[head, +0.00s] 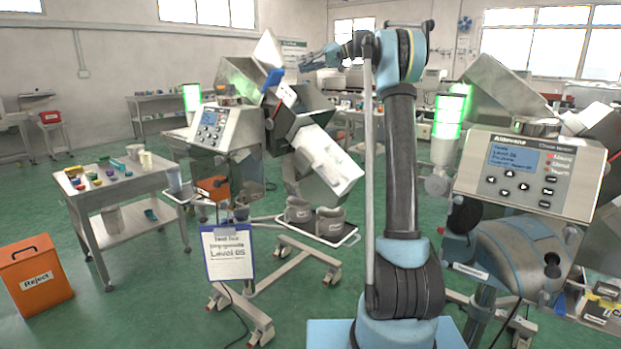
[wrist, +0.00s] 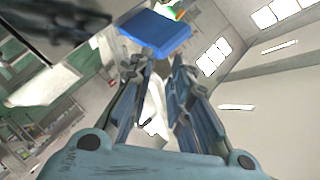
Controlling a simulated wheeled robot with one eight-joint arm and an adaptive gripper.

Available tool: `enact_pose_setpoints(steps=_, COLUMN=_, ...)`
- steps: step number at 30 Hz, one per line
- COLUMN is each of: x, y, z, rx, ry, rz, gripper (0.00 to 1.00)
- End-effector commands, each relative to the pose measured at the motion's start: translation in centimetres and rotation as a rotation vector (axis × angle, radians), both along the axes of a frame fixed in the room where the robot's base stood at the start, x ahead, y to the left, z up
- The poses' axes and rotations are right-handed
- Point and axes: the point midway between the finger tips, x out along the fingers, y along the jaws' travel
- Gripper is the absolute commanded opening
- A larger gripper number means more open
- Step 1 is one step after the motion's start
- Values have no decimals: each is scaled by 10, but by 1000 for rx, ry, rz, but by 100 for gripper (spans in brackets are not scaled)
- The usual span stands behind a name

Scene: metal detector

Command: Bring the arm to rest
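My arm (head: 401,165) stands upright in the head view, its upper part bent over to the left. My gripper (head: 304,63) is at the far end of it, small in the picture, near the top of the left metal detector machine (head: 226,128). In the wrist view my gripper (wrist: 158,68) has its two fingers apart with a gap between them, and nothing shows held there. A blue block-like piece (wrist: 155,32) shows beyond the fingertips; I cannot tell its distance.
A second detector with a control panel (head: 524,175) stands close on the right. A grey table (head: 121,188) with small coloured items is at left, with an orange Reject bin (head: 36,276) before it. Green floor is open at lower left.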

Motion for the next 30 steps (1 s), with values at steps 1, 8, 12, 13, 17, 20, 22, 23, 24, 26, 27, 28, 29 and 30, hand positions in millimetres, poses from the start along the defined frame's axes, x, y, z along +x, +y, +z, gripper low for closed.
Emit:
enact_pose_setpoints(steps=1, x=-13, y=-1, z=-3, rx=-24, ry=9, rz=-6, gripper=18)
enact_pose_setpoints(steps=8, x=-63, y=-9, z=-24, rx=-139, ry=51, rz=-41, gripper=18)
enact_pose_setpoints(steps=12, x=-96, y=-15, z=-39, rx=-208, ry=75, rz=-63, gripper=18)
enact_pose_setpoints(steps=13, x=-103, y=-16, z=-42, rx=-222, ry=80, rz=-69, gripper=18)
enact_pose_setpoints(steps=17, x=-134, y=-23, z=-59, rx=-285, ry=99, rz=-93, gripper=18)
enact_pose_setpoints(steps=20, x=-159, y=-29, z=-73, rx=-334, ry=113, rz=-110, gripper=18)
enact_pose_setpoints(steps=22, x=-177, y=-34, z=-83, rx=-368, ry=124, rz=-124, gripper=18)
enact_pose_setpoints(steps=23, x=-184, y=-36, z=-88, rx=-383, ry=127, rz=-130, gripper=18)
enact_pose_setpoints(steps=24, x=-194, y=-39, z=-94, rx=-402, ry=132, rz=-138, gripper=18)
enact_pose_setpoints(steps=26, x=-209, y=-43, z=-104, rx=-430, ry=140, rz=-151, gripper=18)
enact_pose_setpoints(steps=27, x=-219, y=-46, z=-111, rx=-451, ry=144, rz=-160, gripper=18)
enact_pose_setpoints(steps=28, x=-227, y=-48, z=-116, rx=-465, ry=148, rz=-165, gripper=18)
enact_pose_setpoints(steps=29, x=-234, y=-51, z=-121, rx=-479, ry=151, rz=-172, gripper=18)
enact_pose_setpoints(steps=30, x=-245, y=-54, z=-128, rx=-498, ry=156, rz=-180, gripper=18)
